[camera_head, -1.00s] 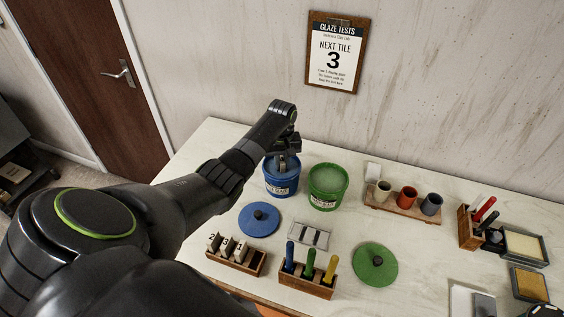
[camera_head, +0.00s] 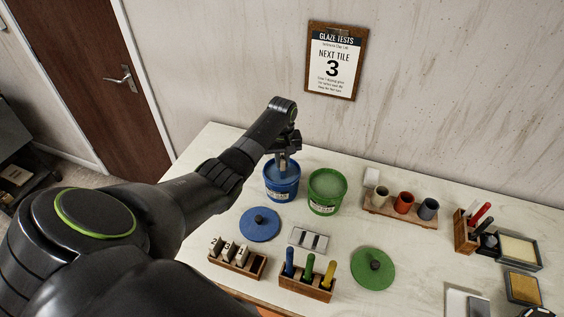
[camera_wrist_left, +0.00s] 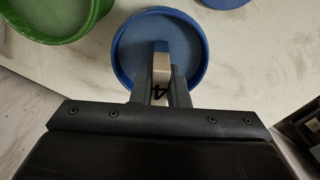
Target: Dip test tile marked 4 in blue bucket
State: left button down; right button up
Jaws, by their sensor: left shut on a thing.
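My left gripper (camera_head: 284,160) is shut on the tile marked 4 (camera_wrist_left: 159,72), whose black 4 shows between the fingers in the left wrist view. The tile hangs at the mouth of the blue bucket (camera_head: 282,190), which holds blue glaze. In the left wrist view the blue bucket (camera_wrist_left: 203,62) surrounds the tile's far end. I cannot tell whether that end touches the glaze. My right gripper is not in view.
A green bucket (camera_head: 327,196) stands close right of the blue one. Nearer are a blue lid (camera_head: 248,229), a tile rack (camera_head: 238,265), a brush holder (camera_head: 306,287) and a green lid (camera_head: 372,278).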

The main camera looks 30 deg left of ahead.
pick_arm(q)
jog(key=shift+r, duration=2.05)
jog(key=shift+r, duration=1.5)
